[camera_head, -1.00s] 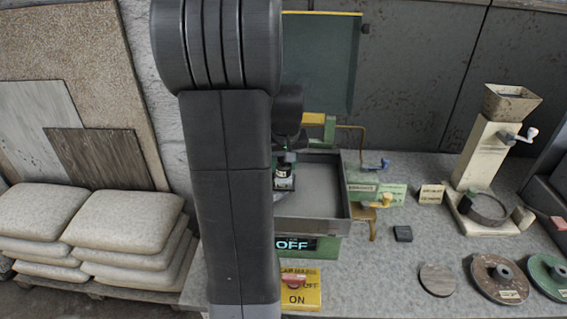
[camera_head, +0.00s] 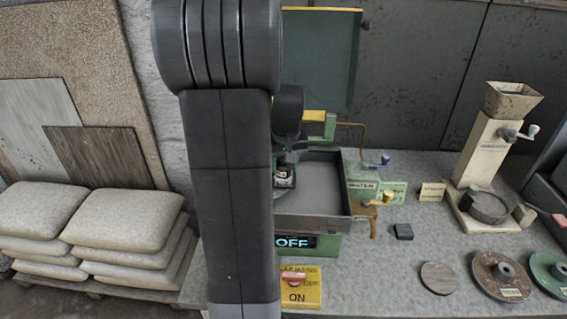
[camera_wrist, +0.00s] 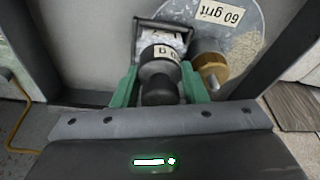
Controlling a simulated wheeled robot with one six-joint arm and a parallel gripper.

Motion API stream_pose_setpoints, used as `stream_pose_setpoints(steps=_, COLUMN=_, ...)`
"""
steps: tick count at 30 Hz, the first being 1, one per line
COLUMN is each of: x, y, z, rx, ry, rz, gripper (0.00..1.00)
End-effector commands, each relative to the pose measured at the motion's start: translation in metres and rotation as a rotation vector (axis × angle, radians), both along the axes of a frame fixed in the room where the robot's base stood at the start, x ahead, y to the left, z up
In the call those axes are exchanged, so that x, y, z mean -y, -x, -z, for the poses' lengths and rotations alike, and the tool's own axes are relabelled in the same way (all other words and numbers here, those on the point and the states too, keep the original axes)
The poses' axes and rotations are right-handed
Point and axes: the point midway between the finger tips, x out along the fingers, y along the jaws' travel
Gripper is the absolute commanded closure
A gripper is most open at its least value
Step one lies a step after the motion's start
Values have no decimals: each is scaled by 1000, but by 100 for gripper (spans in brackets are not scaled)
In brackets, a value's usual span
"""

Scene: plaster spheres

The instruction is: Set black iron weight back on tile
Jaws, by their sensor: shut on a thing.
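In the wrist view, the green fingers of my gripper (camera_wrist: 160,82) are shut on the black iron weight (camera_wrist: 160,62), a dark cylinder with a knob and a pale label. It is over the grey round plate labelled 60 grit (camera_wrist: 248,50), inside a grey-walled tray. Whether the weight touches the plate is not clear. A brass weight with a knob (camera_wrist: 209,62) stands close at its right. In the head view, my gripper (camera_head: 285,168) is over the tray (camera_head: 315,222), partly hidden by my arm. A small dark square, possibly the tile (camera_head: 403,231), lies on the bench right of the tray.
A red switch (camera_head: 293,279) on a yellow plate sits before the tray; the display reads OFF (camera_head: 291,241). A round dark disc (camera_head: 438,278) and two wheels lie farther right. Bench around the square is clear.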

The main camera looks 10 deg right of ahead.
Motion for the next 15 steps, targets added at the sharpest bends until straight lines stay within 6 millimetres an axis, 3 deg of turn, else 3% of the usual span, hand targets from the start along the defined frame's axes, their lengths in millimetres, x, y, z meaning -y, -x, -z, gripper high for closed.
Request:
stream_pose_setpoints(steps=4, x=0, y=0, z=3, rx=2, ry=0, rz=0, gripper=100)
stream_pose_setpoints(steps=5, x=0, y=0, z=2, rx=2, ry=1, rz=0, gripper=57)
stream_pose_setpoints(steps=8, x=0, y=0, z=2, rx=1, ry=0, rz=0, gripper=37)
stream_pose_setpoints(steps=15, x=-1, y=0, z=3, rx=0, ry=-2, rz=0, gripper=35)
